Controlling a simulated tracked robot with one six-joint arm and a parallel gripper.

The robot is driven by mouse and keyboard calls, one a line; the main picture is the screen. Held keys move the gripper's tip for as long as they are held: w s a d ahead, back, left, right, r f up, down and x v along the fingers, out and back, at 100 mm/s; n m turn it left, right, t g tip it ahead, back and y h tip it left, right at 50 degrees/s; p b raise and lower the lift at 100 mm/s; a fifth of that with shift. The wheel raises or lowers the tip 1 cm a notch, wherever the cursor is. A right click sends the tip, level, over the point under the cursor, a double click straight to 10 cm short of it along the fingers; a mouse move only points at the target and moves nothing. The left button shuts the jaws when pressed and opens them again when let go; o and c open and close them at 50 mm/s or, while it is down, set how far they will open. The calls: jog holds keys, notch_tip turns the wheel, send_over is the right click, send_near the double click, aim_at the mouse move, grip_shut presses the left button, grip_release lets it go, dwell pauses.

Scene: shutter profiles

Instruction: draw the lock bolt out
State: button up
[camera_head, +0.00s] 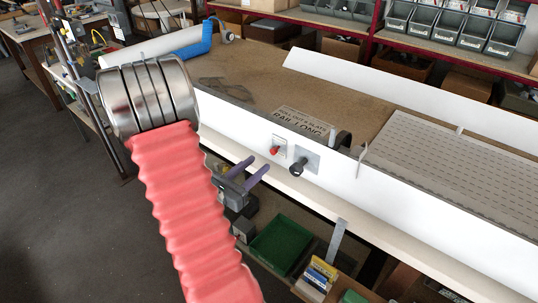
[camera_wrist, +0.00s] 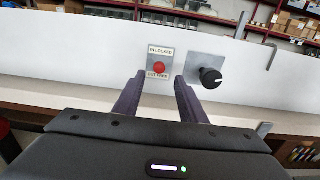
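In the wrist view the red knob (camera_wrist: 159,68) lies between the words "IN LOCKED" above and "OUT FREE" below. How far it stands out cannot be told. To its right a black knob (camera_head: 297,169) stands out from a grey metal plate; it also shows in the wrist view (camera_wrist: 211,78). My gripper (camera_head: 258,165) has two purple-grey fingers, open and empty, pointing at the face. In the wrist view my gripper (camera_wrist: 159,84) has its fingers on either side of the red knob, apparently short of it.
A pale ledge (camera_head: 325,200) runs below the white face. A bent metal hook (camera_head: 362,160) stands to the right of the black knob. A green bin (camera_head: 282,245) is below.

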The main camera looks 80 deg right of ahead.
aim_at(272, 152)
jog(key=shift+x, duration=3.5)
jog(key=shift+c, duration=0.3)
jog(key=shift+s, duration=0.1)
grip_shut()
